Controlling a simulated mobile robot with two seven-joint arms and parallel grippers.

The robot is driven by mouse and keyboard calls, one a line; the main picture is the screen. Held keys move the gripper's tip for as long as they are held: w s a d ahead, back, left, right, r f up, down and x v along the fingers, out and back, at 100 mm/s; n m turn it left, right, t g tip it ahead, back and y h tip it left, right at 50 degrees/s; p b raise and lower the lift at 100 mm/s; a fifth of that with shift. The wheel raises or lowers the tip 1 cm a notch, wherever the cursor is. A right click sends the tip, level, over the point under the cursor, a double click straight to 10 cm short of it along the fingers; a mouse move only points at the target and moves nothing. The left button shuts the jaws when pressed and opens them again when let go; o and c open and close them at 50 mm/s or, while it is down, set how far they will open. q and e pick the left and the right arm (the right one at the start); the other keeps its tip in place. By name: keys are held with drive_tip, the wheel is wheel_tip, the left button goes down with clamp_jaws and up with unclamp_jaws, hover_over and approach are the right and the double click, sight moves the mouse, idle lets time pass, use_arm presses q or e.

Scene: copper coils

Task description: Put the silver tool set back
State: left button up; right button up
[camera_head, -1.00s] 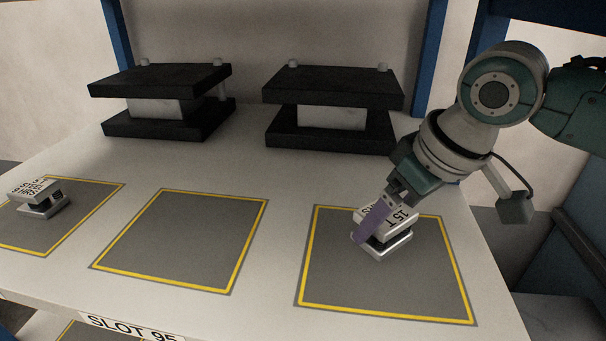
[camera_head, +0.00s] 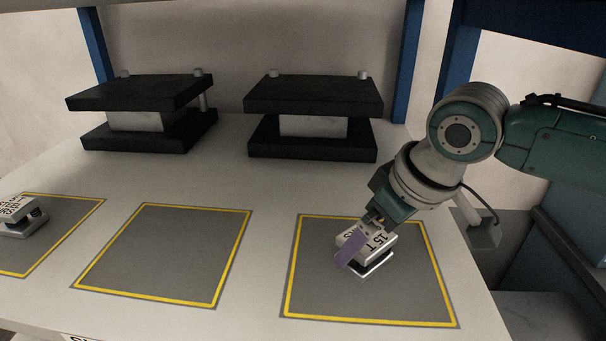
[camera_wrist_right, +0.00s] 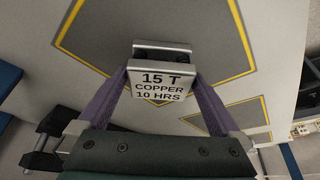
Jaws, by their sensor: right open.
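The silver tool set (camera_head: 372,262), a small metal block with a "15 T" top, is over the front right yellow-bordered mat (camera_head: 420,295), inside its border, and appears to rest on it. In the right wrist view its label (camera_wrist_right: 161,85) reads "15 T COPPER 10 HRS". My right gripper (camera_head: 362,243) is open, its purple fingers on either side of the tool set. Whether the fingers touch its sides is hard to tell. A similar silver block (camera_head: 20,215) with a different label sits on the left mat (camera_head: 60,225). My left gripper is out of view.
Two black presses, left (camera_head: 140,97) and right (camera_head: 312,97), each with a pale block between their plates, stand along the back. The middle mat (camera_head: 165,255) is empty. Blue posts (camera_head: 408,60) frame the rack.

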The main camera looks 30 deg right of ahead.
drive_tip(key=v, duration=0.2)
drive_tip(key=shift+r, duration=0.25)
drive_tip(key=s+d, duration=0.1)
drive_tip(key=s, duration=0.2)
drive_tip(key=s+b, duration=0.1)
drive_tip(key=s, duration=0.3)
drive_tip(key=s+d, duration=0.1)
drive_tip(key=s, duration=0.2)
drive_tip(key=shift+s+d+b, duration=0.25)
drive_tip(key=shift+d+b, duration=0.05)
drive_tip(key=shift+d, duration=0.05)
drive_tip(key=shift+s+r, duration=0.1)
drive_tip(key=shift+s, duration=0.6)
drive_tip(key=s+a, duration=0.1)
drive_tip(key=a, duration=0.1)
drive_tip(key=s+a+f, duration=0.1)
drive_tip(key=a, duration=0.1)
drive_tip(key=s+a+f, duration=0.1)
drive_tip(key=a, duration=0.1)
drive_tip(key=shift+s, duration=0.15)
drive_tip(key=shift+m+g+h, duration=0.3)
drive_tip(key=shift+m+h, duration=0.1)
drive_tip(key=s+a, duration=0.2)
drive_tip(key=s, duration=0.1)
drive_tip(key=s+a, duration=0.1)
drive_tip(key=s, duration=0.1)
drive_tip(key=shift+r, duration=0.1)
